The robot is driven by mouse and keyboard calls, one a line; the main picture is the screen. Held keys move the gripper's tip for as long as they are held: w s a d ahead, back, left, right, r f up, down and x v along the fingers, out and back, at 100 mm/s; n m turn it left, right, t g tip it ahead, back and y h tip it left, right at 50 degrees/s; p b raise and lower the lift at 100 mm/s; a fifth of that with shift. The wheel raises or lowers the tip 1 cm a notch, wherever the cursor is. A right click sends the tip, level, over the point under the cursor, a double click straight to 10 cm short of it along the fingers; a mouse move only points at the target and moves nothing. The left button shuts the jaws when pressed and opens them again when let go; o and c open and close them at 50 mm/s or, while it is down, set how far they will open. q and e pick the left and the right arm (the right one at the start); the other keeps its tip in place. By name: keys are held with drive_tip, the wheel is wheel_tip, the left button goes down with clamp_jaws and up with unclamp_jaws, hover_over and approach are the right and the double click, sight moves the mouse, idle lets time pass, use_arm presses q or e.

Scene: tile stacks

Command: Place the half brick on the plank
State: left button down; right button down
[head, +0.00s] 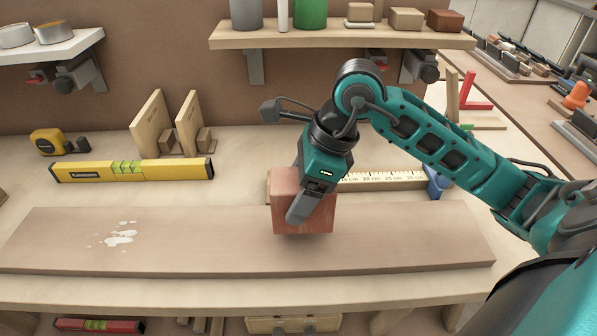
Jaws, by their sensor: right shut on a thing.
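The half brick (316,215) is a reddish-brown block at the middle of the head view. My right gripper (300,212) comes down from above and is shut on it, one finger showing across its near face. The plank (390,240) is a long flat wooden board lying along the front of the workbench, with white splashes on its left part. The brick appears over the plank's middle; I cannot tell whether its underside touches the plank. My left gripper is not in view.
A yellow spirit level (90,171), a tape measure (52,142) and wooden brackets (152,125) stand behind the plank at left. A ruler (390,181) lies behind the brick. A shelf (340,39) hangs above. The plank's left and right parts hold no objects.

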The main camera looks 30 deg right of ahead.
drive_tip(key=shift+f, duration=1.95)
drive_tip(key=shift+b, duration=0.35)
drive_tip(key=shift+f, duration=0.2)
drive_tip(key=shift+c, duration=0.2)
unclamp_jaws()
